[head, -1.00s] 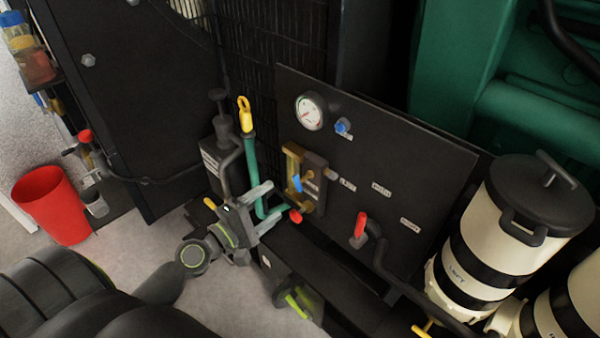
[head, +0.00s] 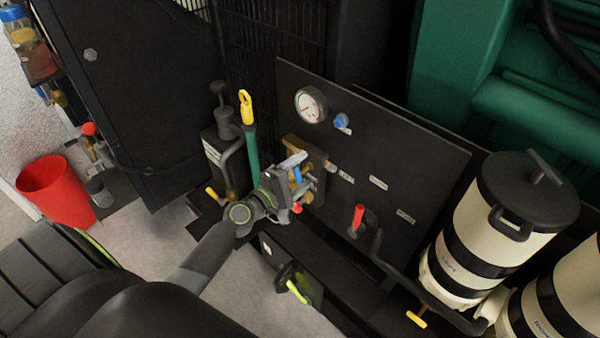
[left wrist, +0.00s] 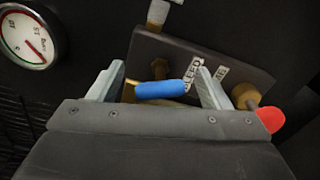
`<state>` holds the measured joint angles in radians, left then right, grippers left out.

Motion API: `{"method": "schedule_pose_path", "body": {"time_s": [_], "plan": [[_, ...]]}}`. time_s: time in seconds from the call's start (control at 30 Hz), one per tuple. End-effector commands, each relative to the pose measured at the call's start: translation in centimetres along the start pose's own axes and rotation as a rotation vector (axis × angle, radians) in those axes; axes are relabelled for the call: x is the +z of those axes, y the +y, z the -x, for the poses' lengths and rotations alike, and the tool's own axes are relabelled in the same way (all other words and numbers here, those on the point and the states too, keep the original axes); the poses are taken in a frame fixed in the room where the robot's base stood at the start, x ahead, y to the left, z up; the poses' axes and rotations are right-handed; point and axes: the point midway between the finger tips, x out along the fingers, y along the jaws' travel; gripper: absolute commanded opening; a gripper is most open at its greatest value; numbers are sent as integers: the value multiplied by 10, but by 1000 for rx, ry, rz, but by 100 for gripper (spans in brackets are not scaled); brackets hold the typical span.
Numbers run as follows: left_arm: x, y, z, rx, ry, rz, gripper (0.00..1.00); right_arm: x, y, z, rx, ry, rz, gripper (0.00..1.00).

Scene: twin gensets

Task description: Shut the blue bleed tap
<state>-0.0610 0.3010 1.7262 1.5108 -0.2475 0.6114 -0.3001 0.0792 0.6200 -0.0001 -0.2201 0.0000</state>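The blue bleed tap (left wrist: 166,89) has a short blue handle on a brass stem, on a dark block with a label reading "BLEED". In the head view the blue handle (head: 297,174) shows just between my left gripper's fingers. My left gripper (head: 298,178) is at the brass and dark valve block on the black panel. In the left wrist view its two pale fingers (left wrist: 162,76) are open, one on each side of the blue handle. A small gap shows at the right finger; contact at the left is unclear. My right gripper is not in view.
A pressure gauge (head: 311,105) and a blue knob (head: 341,121) sit above on the panel. A red-handled lever (head: 358,215) is to the right. A red knob (left wrist: 270,119) is close to the right finger. A yellow-topped teal rod (head: 250,140) stands left of the gripper.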

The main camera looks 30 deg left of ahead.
Motion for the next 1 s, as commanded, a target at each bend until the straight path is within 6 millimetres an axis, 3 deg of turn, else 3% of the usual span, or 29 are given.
{"method": "schedule_pose_path", "body": {"time_s": [0.03,0.33,0.67,1.0], "plan": [[0,0,0,0,0,0,66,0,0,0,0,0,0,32],[0,0,0,0,1,0,29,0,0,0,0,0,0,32],[-1,-1,0,0,1,-56,29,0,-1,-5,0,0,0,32],[-1,-2,0,2,0,-302,29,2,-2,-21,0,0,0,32]]}}
